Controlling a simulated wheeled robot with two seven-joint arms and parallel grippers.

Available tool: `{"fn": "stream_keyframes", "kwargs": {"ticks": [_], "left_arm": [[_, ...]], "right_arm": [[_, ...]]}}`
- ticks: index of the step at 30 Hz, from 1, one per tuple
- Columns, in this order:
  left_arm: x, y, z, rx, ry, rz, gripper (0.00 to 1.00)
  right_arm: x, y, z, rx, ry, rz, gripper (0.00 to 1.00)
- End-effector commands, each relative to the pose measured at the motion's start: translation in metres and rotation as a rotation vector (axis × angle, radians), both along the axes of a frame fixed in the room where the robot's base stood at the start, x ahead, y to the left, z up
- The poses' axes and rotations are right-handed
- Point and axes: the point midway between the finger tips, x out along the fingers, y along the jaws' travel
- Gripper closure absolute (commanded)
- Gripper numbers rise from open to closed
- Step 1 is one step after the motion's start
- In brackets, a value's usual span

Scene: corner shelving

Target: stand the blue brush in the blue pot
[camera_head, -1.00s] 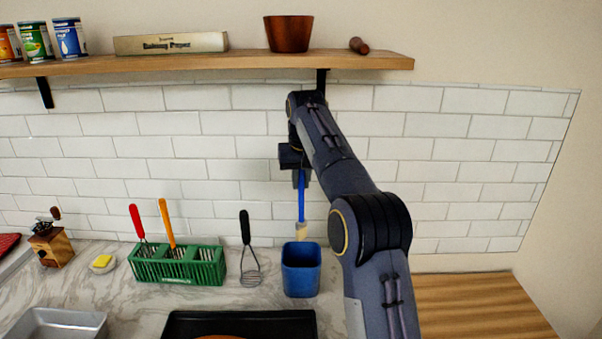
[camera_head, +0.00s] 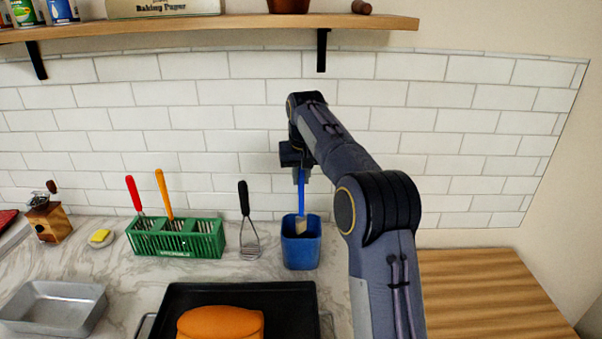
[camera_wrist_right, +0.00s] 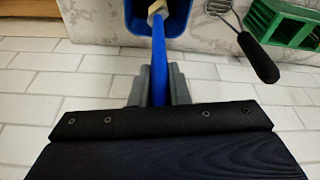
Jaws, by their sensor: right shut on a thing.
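The blue brush (camera_head: 301,196) hangs upright, bristles down, from my right gripper (camera_head: 300,174), which is shut on its handle. Its pale bristle end is inside the mouth of the blue pot (camera_head: 301,254), which stands on the marble counter. I cannot tell whether the bristles touch the pot's floor. In the right wrist view the brush handle (camera_wrist_right: 158,70) runs between the fingers of my right gripper (camera_wrist_right: 158,85) to the pot (camera_wrist_right: 178,22). My left gripper is out of view.
Left of the pot are a black-handled masher (camera_head: 249,225) and a green rack (camera_head: 178,239) with red- and orange-handled tools. A black tray (camera_head: 180,300) with an orange item lies in front. A wooden shelf (camera_head: 200,28) runs above. A wooden board (camera_head: 480,290) is at right.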

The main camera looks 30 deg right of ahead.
Motion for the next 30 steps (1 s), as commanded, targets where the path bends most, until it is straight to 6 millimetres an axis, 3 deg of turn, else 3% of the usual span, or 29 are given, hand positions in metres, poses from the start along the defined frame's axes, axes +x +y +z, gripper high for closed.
{"fn": "stream_keyframes", "kwargs": {"ticks": [15, 30], "left_arm": [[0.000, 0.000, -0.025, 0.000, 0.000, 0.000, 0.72], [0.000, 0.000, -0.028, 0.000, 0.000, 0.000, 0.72]], "right_arm": [[0.000, 0.000, -0.041, 0.000, 0.001, 0.000, 1.00], [0.000, 0.000, -0.047, 0.000, 0.000, 0.000, 1.00]]}}
